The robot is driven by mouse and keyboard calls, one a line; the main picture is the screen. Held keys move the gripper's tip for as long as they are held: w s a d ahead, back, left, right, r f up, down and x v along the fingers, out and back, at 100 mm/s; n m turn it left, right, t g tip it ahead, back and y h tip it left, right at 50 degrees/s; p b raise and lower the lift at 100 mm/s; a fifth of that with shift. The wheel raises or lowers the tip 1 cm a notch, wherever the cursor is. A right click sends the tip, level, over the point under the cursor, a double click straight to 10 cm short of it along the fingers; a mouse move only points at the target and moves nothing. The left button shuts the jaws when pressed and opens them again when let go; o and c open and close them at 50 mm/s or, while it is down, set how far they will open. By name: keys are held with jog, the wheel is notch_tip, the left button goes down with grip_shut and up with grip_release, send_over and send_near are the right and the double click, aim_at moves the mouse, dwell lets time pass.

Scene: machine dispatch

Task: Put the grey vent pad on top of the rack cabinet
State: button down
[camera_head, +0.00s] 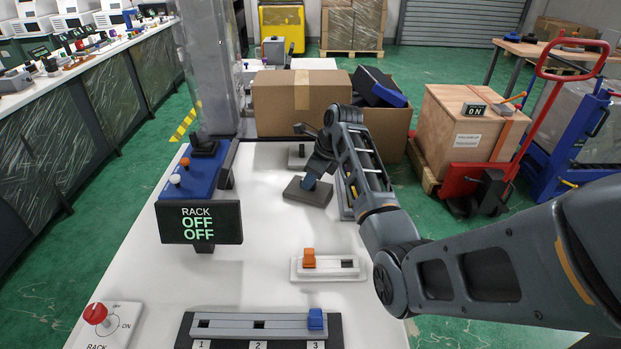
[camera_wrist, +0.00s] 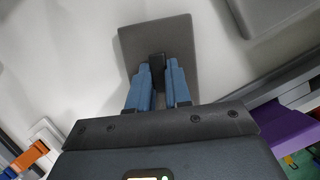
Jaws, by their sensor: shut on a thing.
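The grey vent pad (camera_head: 308,192) is a flat dark square plate with a black knob on top. My gripper (camera_head: 314,176) is above it, at or just over the white table; I cannot tell whether the pad touches the table. In the wrist view, the blue fingers of my gripper (camera_wrist: 157,84) are shut on the black knob, with the pad (camera_wrist: 158,32) spread out beyond them. A blue unit (camera_head: 196,180) with knobs stands at the left, behind a display (camera_head: 198,222) reading RACK OFF OFF.
An orange switch block (camera_head: 328,268) and a numbered slot strip (camera_head: 258,326) with a blue knob lie nearer on the table. A red rotary switch (camera_head: 97,314) is at front left. A cardboard box (camera_head: 300,103) is behind. The white table between pad and blue unit is clear.

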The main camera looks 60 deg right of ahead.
jog(key=c, duration=1.1)
grip_release()
jog(key=shift+f, duration=0.1)
jog(key=shift+o, duration=0.2)
jog(key=v, duration=1.2)
jog(key=shift+r+b, duration=0.25)
jog(key=shift+b, duration=0.2)
